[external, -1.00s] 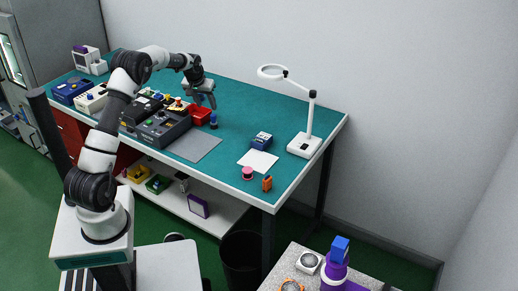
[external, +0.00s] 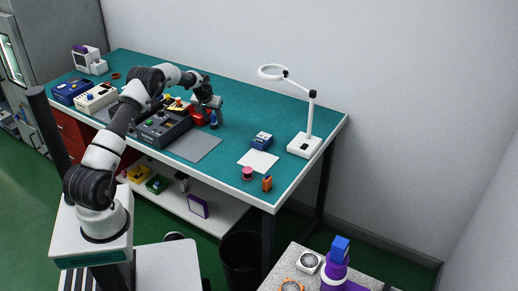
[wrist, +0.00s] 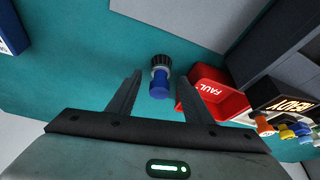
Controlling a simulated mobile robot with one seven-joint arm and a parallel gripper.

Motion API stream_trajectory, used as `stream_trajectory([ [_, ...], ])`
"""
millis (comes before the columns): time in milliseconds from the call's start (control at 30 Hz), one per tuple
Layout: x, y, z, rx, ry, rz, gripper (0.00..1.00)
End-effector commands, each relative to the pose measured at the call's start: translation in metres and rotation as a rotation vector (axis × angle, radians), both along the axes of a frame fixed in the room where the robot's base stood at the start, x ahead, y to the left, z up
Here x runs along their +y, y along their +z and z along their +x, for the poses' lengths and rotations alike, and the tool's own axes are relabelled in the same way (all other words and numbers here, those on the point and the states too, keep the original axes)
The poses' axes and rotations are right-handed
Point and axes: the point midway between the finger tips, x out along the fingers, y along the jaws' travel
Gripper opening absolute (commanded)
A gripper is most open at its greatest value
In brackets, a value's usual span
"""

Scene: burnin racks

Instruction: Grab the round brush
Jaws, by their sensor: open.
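The round brush (wrist: 160,80) has a blue handle and a dark ribbed end with a light band. It is on the teal bench, beside the red bin, and also shows in the external view (external: 214,121). My gripper (wrist: 160,85) is open in the wrist view, its two fingers on either side of the brush with gaps between. In the external view my gripper (external: 210,112) is low over the bench at the brush. Whether the fingers touch the brush is not clear; none appears to.
A red bin (wrist: 213,103) marked "FAUL..." lies close to the right finger. Dark test equipment (external: 163,129) and a grey mat (external: 194,146) are nearby. A magnifier lamp (external: 304,145) stands farther right. The teal bench (external: 240,105) is clear behind and right of the brush.

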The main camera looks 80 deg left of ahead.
Motion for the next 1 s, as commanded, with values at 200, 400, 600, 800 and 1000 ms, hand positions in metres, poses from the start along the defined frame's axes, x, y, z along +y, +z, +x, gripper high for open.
stream_trajectory([
  [200,0.0,0.0,0.0,0.0,0.0,0.0,0.26],
  [400,0.0,0.001,0.0,0.0,0.0,0.0,0.01],
  [600,0.0,0.003,0.0,-0.001,0.0,0.001,0.01],
  [800,0.001,0.031,0.001,-0.003,-0.001,0.004,0.01],
  [1000,0.0,0.071,0.001,-0.002,-0.001,0.002,0.01],
])
